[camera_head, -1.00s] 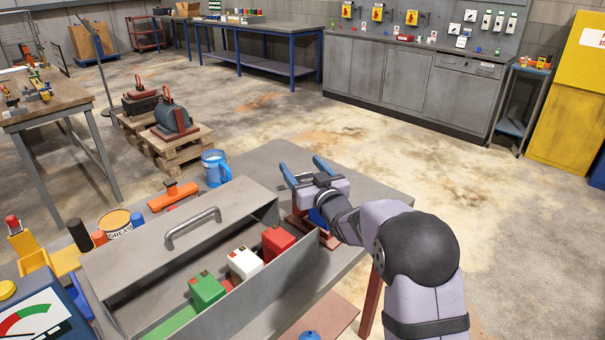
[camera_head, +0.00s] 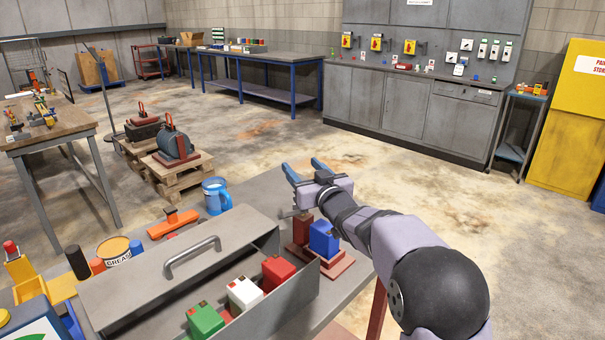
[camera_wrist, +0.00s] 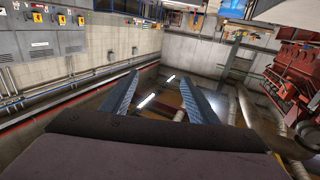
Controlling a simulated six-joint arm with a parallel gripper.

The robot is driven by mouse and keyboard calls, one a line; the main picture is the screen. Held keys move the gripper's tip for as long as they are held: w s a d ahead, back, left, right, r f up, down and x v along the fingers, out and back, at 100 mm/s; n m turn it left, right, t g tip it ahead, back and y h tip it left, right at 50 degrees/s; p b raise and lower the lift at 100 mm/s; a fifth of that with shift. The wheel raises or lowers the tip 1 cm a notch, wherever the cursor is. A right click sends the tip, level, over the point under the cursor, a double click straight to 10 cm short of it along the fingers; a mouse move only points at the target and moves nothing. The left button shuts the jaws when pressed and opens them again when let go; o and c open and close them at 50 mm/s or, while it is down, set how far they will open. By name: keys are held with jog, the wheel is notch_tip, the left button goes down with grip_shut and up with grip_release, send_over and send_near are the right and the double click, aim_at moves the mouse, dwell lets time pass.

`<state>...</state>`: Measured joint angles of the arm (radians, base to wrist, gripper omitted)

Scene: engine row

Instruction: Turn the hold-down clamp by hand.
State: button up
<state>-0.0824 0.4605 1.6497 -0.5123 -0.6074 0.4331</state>
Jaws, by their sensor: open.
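A fixture stands on the bench's right end in the head view: a red base (camera_head: 328,265) with a blue block (camera_head: 323,239) on it. A dark red upright (camera_head: 303,232) rises at the block's left, with a small grey metal piece at its top. I take this to be the hold-down clamp, but my forearm partly hides it and its details are too small to tell. My gripper (camera_head: 305,168) has blue fingers, spread apart and empty, above the fixture and touching nothing I can see. In the wrist view, the fingers (camera_wrist: 158,88) are apart with no clamp between them.
A grey metal toolbox (camera_head: 140,275) with a raised handle stands left of the fixture, with green, white and red blocks (camera_head: 277,272) along its side. A blue mug (camera_head: 216,195), an orange tool (camera_head: 172,222) and a grease tin (camera_head: 113,249) stand behind it.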

jog(key=shift+r, duration=0.25)
jog(key=c, duration=0.5)
jog(key=r+p, duration=0.1)
jog(key=r, duration=0.1)
jog(key=r+p, duration=0.1)
jog(key=r, duration=0.1)
jog(key=shift+s+a+p, duration=0.2)
jog(key=shift+a+p, duration=0.2)
grip_shut()
jog(key=s+d+r+m+t+h+p, duration=0.1)
jog(key=s+r+m+p, duration=0.1)
jog(key=r+p, duration=0.3)
jog(key=s+d+r+m+h+p, duration=0.1)
jog(key=s+r+m+p, duration=0.1)
jog(key=r, duration=0.6)
jog(key=s+d+f+m+g+h, duration=0.2)
jog(key=s+d+f+m, duration=0.1)
jog(key=f+m, duration=0.25)
jog(key=s+d+f+m+g+h, duration=0.2)
jog(key=f+m, duration=0.2)
jog(key=f, duration=0.3)
jog(key=s+a+f+m+g+y, duration=0.3)
jog(key=s+a+f+m+g, duration=0.1)
jog(key=s+f, duration=0.3)
notch_tip(320, 180, down, 3)
jog(key=shift+a+r+g+p, duration=0.15)
jog(key=shift+a+g+p, duration=0.25)
jog(key=shift+a+g, duration=0.1)
